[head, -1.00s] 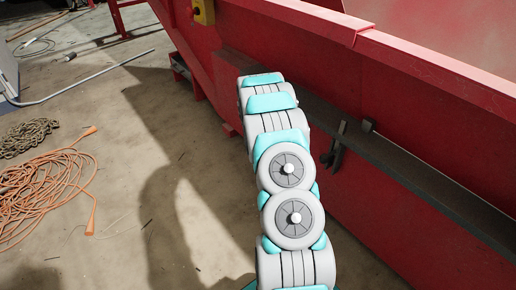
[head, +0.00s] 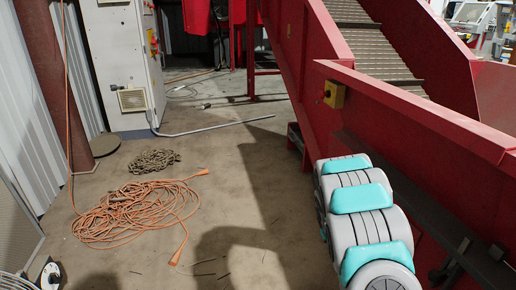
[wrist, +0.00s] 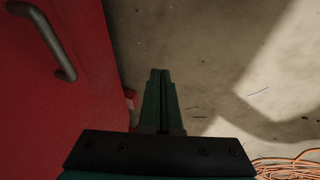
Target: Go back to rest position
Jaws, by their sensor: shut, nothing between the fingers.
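My gripper (wrist: 160,85) shows in the wrist view with its two green fingers together and nothing between them. It points down toward the concrete floor, beside a red metal panel with a grey handle. In the head view my white and teal arm stands at the lower right, in front of the red conveyor frame (head: 420,120). The gripper itself is hidden in the head view.
A coil of orange cable (head: 135,212) and a chain (head: 154,160) lie on the floor at left. A grey cabinet (head: 115,60) stands at the back left. A yellow switch box (head: 334,94) is on the red frame. The middle floor is clear.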

